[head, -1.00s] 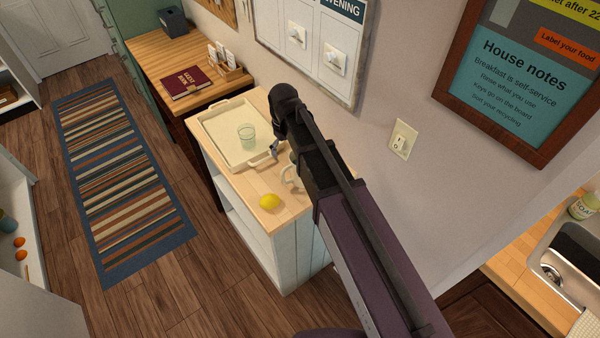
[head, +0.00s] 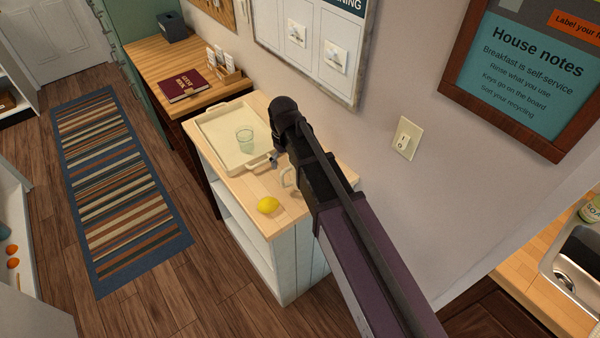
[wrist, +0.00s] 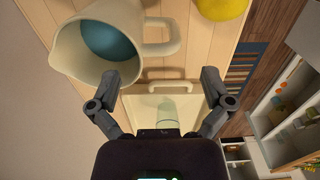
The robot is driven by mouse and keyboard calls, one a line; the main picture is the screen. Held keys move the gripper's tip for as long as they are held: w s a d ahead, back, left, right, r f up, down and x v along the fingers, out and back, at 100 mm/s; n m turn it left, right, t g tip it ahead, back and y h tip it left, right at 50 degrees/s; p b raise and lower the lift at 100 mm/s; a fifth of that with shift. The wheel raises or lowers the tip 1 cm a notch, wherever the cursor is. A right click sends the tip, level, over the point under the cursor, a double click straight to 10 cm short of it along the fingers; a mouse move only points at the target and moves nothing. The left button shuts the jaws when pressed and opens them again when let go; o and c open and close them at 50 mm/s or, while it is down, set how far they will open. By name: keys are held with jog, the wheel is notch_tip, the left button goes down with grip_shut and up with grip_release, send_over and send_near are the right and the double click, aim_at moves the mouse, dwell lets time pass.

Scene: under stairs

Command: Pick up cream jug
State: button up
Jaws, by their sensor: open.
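The cream jug (wrist: 65,45) is pale cream with a blue-teal inside, at the upper left of the wrist view. Its handle (wrist: 170,38) sticks out to the right, above the space between the fingers. In the head view my arm hides most of the jug; only part of its pale handle (head: 287,178) shows. My gripper (wrist: 160,92) is open, its two fingers spread wide. The left finger is close to the jug's side in the picture; I cannot tell if they touch. Nothing is held between the fingers.
A lemon (head: 268,205) lies near the cabinet top's (head: 240,180) front edge. A cream tray (head: 215,125) holding a clear glass (head: 245,140) is behind it. The wall with a light switch (head: 406,138) is close on the right of my arm.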

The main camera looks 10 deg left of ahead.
aim_at(286, 168)
jog(key=shift+f, duration=0.1)
jog(key=shift+f+b, duration=2.5)
jog(key=shift+b, duration=0.15)
jog(key=c, duration=1.2)
